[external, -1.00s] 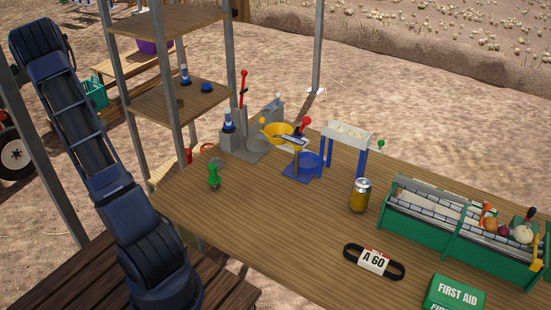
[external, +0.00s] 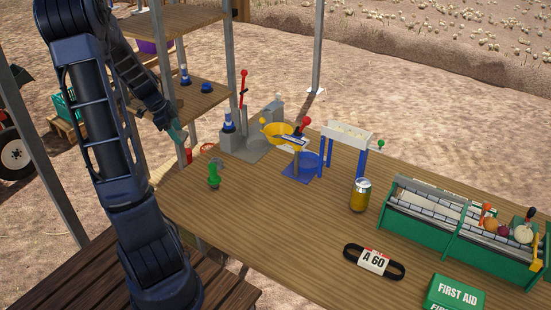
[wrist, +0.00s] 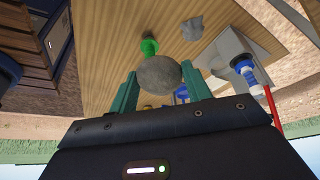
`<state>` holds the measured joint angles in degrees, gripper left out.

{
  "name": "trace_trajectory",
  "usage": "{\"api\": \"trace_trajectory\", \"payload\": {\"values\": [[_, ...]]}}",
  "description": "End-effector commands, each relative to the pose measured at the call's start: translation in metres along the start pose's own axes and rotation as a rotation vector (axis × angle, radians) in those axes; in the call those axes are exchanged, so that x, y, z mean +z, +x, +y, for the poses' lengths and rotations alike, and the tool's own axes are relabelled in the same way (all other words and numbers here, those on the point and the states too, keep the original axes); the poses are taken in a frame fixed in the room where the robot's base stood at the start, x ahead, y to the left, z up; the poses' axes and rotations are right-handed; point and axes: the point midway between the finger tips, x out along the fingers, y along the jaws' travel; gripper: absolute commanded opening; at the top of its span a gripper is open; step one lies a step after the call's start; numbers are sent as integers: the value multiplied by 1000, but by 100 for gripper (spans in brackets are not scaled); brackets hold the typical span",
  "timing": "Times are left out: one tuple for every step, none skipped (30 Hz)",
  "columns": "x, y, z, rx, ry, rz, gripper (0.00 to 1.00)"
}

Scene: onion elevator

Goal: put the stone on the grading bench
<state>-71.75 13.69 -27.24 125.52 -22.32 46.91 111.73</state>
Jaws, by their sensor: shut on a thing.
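A grey rounded stone (wrist: 158,76) is held between the teal fingers of my gripper (wrist: 160,88) in the wrist view. In the external view my gripper (external: 177,136) hangs at the far left end of the wooden bench (external: 270,215), near the shelf rack. The stone cannot be made out there. The bench top also shows beyond the stone in the wrist view (wrist: 120,30). I cannot tell the exact height of the stone above it.
A green-handled object (external: 214,176) stands near the bench's left edge. A grey lever machine (external: 243,140), yellow bowl (external: 276,133), blue-legged stand (external: 345,150), can (external: 360,196), belt (external: 374,262), green crate (external: 430,236) and first aid box (external: 455,293) occupy the bench. Its middle front is clear.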

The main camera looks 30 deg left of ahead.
Motion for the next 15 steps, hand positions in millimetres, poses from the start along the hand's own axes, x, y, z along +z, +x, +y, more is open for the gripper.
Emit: {"api": "trace_trajectory", "payload": {"values": [[-15, 5, 4, 17, 41, 0, 16], [-22, 8, 5, 26, 62, 1, 16], [-30, 12, 6, 38, 90, 1, 16], [-37, 15, 7, 47, 113, 1, 16], [-43, 18, 7, 56, 135, 1, 16], [-52, 22, 8, 69, 165, 1, 16], [-59, 25, 9, 79, 189, 1, 16], [-66, 28, 10, 89, 214, 1, 16], [-75, 32, 12, 103, 247, 1, 16], [-82, 36, 14, 115, 273, 1, 16], [-90, 39, 15, 125, 298, 1, 16], [-100, 43, 17, 139, 334, 1, 16], [-107, 46, 19, 149, 359, 1, 16], [-114, 49, 21, 160, 385, 1, 16], [-124, 53, 24, 175, 421, 0, 16]]}}
